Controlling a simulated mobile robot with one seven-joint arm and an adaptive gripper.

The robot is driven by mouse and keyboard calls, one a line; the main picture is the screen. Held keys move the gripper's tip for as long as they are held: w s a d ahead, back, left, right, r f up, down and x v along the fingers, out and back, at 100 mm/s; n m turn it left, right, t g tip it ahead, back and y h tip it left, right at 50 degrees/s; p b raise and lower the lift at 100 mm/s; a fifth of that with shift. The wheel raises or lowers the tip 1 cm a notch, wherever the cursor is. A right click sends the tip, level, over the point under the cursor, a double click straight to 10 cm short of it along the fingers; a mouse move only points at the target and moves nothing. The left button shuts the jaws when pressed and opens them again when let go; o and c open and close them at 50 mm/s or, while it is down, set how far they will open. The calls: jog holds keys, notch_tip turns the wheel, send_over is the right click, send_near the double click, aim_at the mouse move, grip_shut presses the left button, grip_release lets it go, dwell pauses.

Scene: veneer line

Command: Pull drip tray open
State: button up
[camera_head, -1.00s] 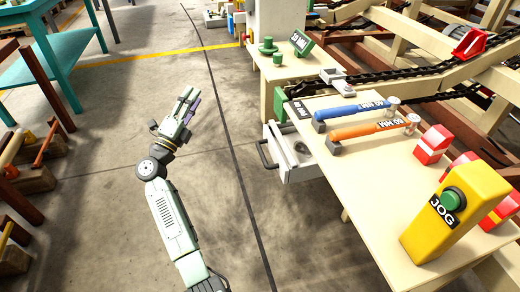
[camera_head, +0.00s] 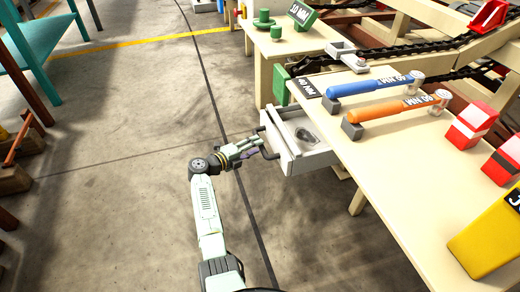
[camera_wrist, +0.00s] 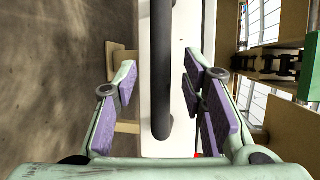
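The drip tray (camera_head: 276,138) is a white drawer under the edge of the wooden bench, partly out, with a grey, glassy-looking patch inside. Its dark bar handle (camera_head: 268,148) is on the front face. My gripper (camera_head: 254,147) is at this handle, reaching in from the left. In the wrist view, the handle (camera_wrist: 161,100) runs between the two purple-padded fingers of my gripper (camera_wrist: 159,78). Gaps show on both sides of the bar, so the fingers are open around it and not closed on it. The white tray front (camera_wrist: 184,22) lies behind the handle.
The bench top (camera_head: 390,165) above the tray carries blue (camera_head: 375,86) and orange (camera_head: 395,108) handled tools, red blocks (camera_head: 470,125) and a yellow box (camera_head: 490,235). A green block (camera_head: 281,86) is beyond the tray. The floor (camera_head: 120,190) left of the tray is clear.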

jog(key=b+x, duration=0.1)
jog(key=x, duration=0.1)
jog(key=shift+w+d+f, duration=0.15)
jog(key=shift+f, duration=0.05)
jog(key=shift+w+d+r, duration=0.15)
jog(key=shift+w+d, duration=0.15)
jog(key=shift+w, duration=0.05)
grip_shut()
dwell(0.5)
